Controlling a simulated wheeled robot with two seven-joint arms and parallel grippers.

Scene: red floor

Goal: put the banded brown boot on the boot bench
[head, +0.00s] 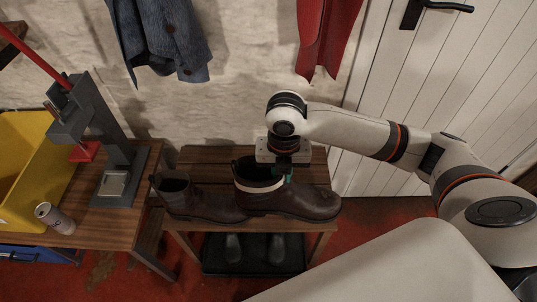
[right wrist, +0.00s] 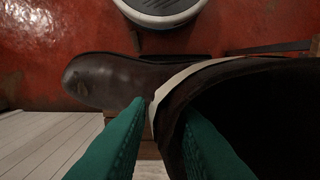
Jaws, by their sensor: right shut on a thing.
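The banded brown boot (head: 300,200) is dark brown leather with a pale band round its ankle. It is upright at the right part of the boot bench (head: 205,160), a slatted wooden bench; I cannot tell whether its sole touches the slats. My right gripper (head: 283,172) is above it, shut on the boot's upper edge. In the right wrist view the green fingertips (right wrist: 160,130) straddle the boot wall by the pale band (right wrist: 190,75), and the toe points left. A similar brown boot without a pale band (head: 195,201) stands to its left. My left gripper is not in view.
A wooden table (head: 100,222) at left holds a yellow bin (head: 35,165), a grey press (head: 100,130) and a can (head: 55,217). Grey footwear sits on a black tray (head: 255,265) under the bench. A denim garment (head: 165,40) and red cloth (head: 325,35) hang above.

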